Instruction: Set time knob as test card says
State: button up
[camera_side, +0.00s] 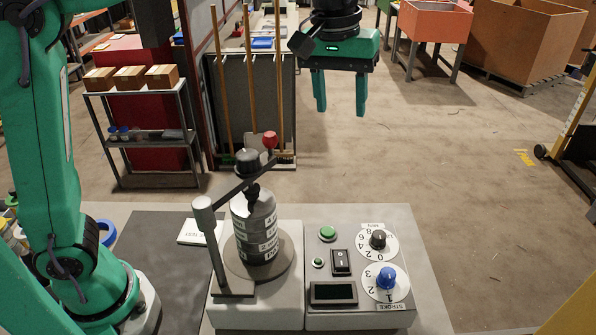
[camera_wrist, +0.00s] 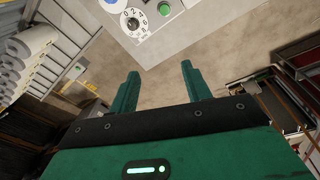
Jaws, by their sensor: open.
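The time knob (camera_side: 378,239) is black, on a white dial marked MIN and numbered, at the upper right of the grey control panel (camera_side: 420,300). In the wrist view the black knob (camera_wrist: 132,24) shows at the top, in its dial. The pointer's exact setting is too small to read. The test card (camera_side: 193,231) is a pale sheet lying left of the tester; its writing is largely hidden and unreadable. My gripper (camera_side: 341,106) is open and empty, fingers pointing down, high up and well apart from the panel. Its two fingers also show in the wrist view (camera_wrist: 160,75).
A blue STROKE knob (camera_side: 386,277) sits just below the time knob. A green button (camera_side: 327,233), a rocker switch (camera_side: 340,261) and a dark display (camera_side: 333,292) are to its left. The tester's cylinder stack (camera_side: 254,222) and lever arm (camera_side: 225,190) stand left of the panel.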

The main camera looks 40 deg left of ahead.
jog(key=w+d+f+n, duration=0.1)
jog(key=w+d+f, duration=0.2)
jog(key=d, duration=0.5)
jog(key=g, duration=0.1)
send_over(380, 234)
jog(key=shift+n+y, duration=0.3)
notch_tip(380, 234, down, 15)
jog(key=shift+f, duration=0.2)
jog(key=shift+f, duration=0.1)
jog(key=shift+f, duration=3.8)
jog(key=shift+c, duration=0.5)
jog(key=c, duration=0.9)
